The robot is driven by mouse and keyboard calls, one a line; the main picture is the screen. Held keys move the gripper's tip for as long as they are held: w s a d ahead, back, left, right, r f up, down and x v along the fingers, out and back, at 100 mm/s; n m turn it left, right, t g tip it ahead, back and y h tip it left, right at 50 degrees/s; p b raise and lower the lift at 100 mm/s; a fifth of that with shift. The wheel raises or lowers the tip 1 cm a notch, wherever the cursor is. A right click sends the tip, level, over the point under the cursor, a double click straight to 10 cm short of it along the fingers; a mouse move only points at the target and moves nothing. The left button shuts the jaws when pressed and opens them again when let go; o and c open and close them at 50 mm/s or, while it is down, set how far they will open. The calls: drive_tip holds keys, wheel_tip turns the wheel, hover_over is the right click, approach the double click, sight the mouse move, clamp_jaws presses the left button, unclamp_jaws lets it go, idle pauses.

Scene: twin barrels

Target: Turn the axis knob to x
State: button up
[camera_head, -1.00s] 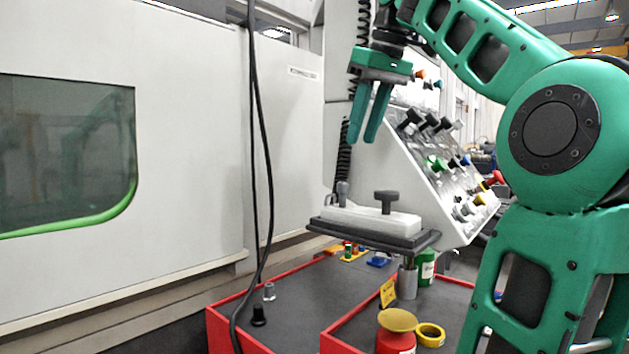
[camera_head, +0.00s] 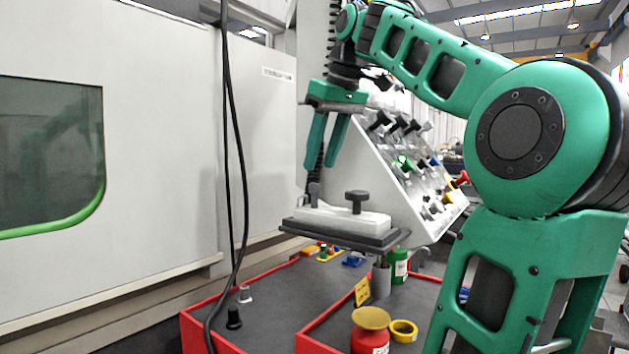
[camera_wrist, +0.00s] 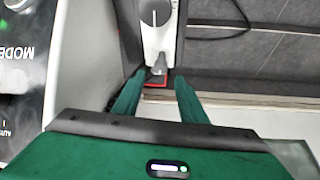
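A white box (camera_head: 342,219) lies on a dark shelf (camera_head: 335,234). A grey knob (camera_head: 314,195) stands at its left end and a larger black knob (camera_head: 356,199) further right. No axis lettering is readable, so I cannot tell which is the axis knob. My gripper (camera_head: 320,167) points down just above the grey knob, with its fingers apart and empty. In the wrist view, my gripper (camera_wrist: 160,76) is open, and the grey knob (camera_wrist: 159,62) on the white box (camera_wrist: 155,35) shows just beyond and between the fingertips.
A sloped panel with many coloured knobs (camera_head: 405,165) rises behind and right of the shelf. A white machine wall (camera_head: 160,140) fills the left, with a black cable (camera_head: 232,120) hanging before it. Below is a red-edged grey tray (camera_head: 265,313) with a red jar (camera_head: 370,338).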

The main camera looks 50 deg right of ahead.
sight(315, 195)
drive_tip(key=shift+x, duration=2.7)
drive_tip(key=shift+c, duration=0.3)
